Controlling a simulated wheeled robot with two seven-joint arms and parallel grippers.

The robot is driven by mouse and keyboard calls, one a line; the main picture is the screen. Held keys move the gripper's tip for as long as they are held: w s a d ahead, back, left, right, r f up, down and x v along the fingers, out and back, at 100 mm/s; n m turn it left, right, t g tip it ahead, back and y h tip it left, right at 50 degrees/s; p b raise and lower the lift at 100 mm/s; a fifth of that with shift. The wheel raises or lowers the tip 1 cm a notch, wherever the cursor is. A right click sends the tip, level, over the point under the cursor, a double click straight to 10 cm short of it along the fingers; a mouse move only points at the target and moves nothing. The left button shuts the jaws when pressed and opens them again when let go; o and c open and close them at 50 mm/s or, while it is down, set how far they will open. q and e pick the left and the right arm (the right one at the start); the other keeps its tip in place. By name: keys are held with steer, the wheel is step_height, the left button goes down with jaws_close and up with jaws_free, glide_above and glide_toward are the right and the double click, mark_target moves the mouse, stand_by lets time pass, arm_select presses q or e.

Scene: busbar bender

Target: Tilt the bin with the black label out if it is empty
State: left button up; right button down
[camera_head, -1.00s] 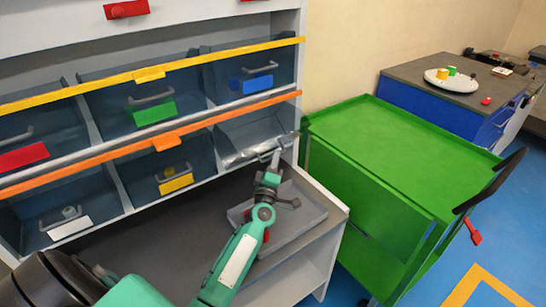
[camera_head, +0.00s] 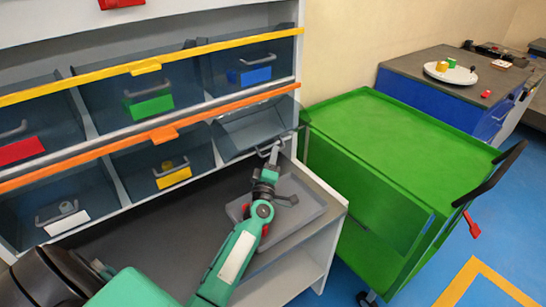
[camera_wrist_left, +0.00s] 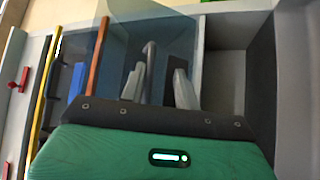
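The see-through bin (camera_head: 248,130) at the right end of the lower row leans out from the rack, and no contents show in it. Its label is hidden from the head view, so I cannot read its colour. My left gripper (camera_head: 274,153) is at the bin's grey handle. In the left wrist view the two grey fingers (camera_wrist_left: 160,85) stand apart, with the handle (camera_wrist_left: 149,58) between them, nearer one finger. The clear bin wall (camera_wrist_left: 118,50) fills the space beyond. My right gripper is not in view.
Other bins carry white (camera_head: 66,222), yellow (camera_head: 174,178), red (camera_head: 22,150), green (camera_head: 149,107) and blue (camera_head: 250,77) labels. A grey tray (camera_head: 300,213) lies on the shelf under my left arm. A green cart (camera_head: 400,140) stands close on the right.

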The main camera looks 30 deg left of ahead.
arm_select(q)
steer(key=shift+d+r, duration=0.15)
steer(key=shift+r, duration=0.05)
